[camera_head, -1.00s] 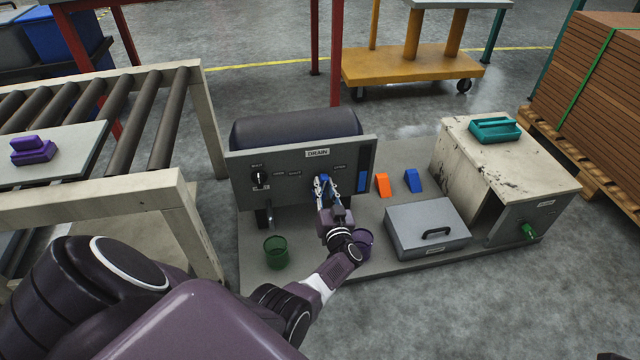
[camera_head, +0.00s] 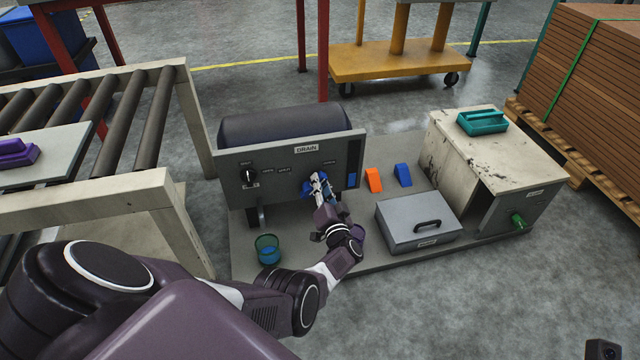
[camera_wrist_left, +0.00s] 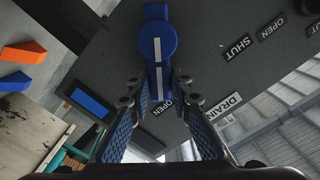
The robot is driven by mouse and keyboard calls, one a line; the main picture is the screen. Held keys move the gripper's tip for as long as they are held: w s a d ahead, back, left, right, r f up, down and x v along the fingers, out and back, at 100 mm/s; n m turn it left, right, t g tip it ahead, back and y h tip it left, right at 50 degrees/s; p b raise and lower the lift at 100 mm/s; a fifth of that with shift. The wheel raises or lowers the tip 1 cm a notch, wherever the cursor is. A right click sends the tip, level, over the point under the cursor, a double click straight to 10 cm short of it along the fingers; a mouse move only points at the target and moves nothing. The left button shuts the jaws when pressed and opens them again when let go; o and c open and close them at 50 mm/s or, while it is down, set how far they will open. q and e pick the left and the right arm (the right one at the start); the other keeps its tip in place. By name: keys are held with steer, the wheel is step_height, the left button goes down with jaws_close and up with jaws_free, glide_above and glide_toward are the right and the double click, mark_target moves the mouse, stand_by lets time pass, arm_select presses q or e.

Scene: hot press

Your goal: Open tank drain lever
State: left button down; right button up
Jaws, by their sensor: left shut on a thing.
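The blue drain lever (camera_head: 307,191) is on the front of the grey panel (camera_head: 235,178), below the DRAIN label (camera_head: 307,149). My left gripper (camera_head: 317,184) is at the panel and shut on the lever, partly hiding it. In the left wrist view the lever (camera_wrist_left: 157,40) has a round hub with a white stripe, and its handle runs down between my two fingers (camera_wrist_left: 160,95). The OPEN label (camera_wrist_left: 161,105) is close to the handle's end. A dark tank (camera_head: 285,124) lies behind the panel.
Orange (camera_head: 374,180) and blue wedges (camera_head: 402,175), a grey lidded box (camera_head: 400,222) and a worn cabinet (camera_head: 450,150) stand to the right.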

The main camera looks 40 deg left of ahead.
arm_select(q)
steer(key=shift+d+f, duration=0.1)
steer(key=c, duration=1.7)
jaws_free()
steer(key=shift+w, duration=0.1)
steer(key=shift+c, duration=0.2)
